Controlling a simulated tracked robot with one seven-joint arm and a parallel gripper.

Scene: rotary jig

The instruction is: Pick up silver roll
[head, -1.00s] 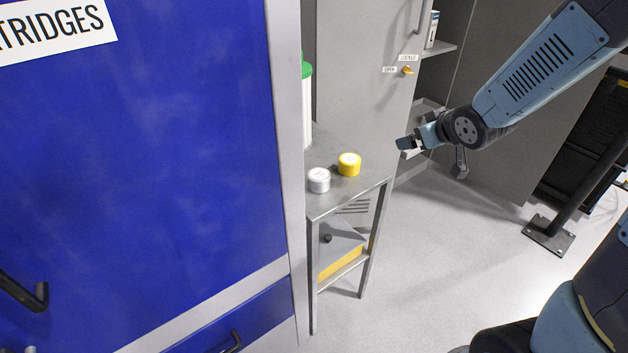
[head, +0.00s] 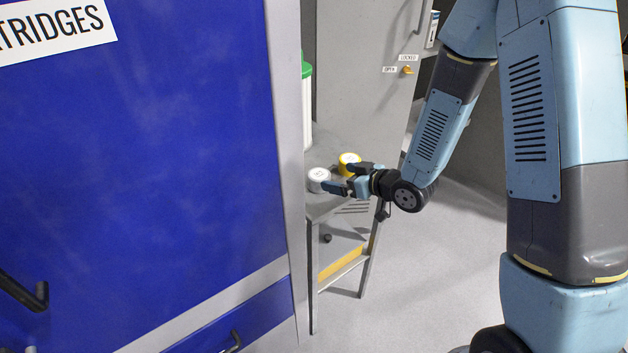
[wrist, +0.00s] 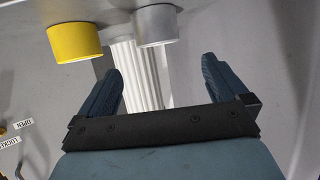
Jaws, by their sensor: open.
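The silver roll (head: 318,178) stands on the small metal side table, close to the blue cabinet. A yellow roll (head: 348,159) stands just behind it to the right. My gripper (head: 342,179) is open, its fingers at the right of the silver roll and in front of the yellow one. In the wrist view the silver roll (wrist: 156,25) is ahead of the open gripper (wrist: 160,83), roughly between the lines of its fingers, with a gap to the fingertips. The yellow roll (wrist: 75,42) is left of it there. I see nothing held.
The blue cabinet (head: 140,190) stands close on the left. A white container with a green lid (head: 307,105) stands behind the rolls on the table (head: 322,208). A grey cabinet door (head: 358,80) stands behind. Open floor (head: 440,290) lies to the right.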

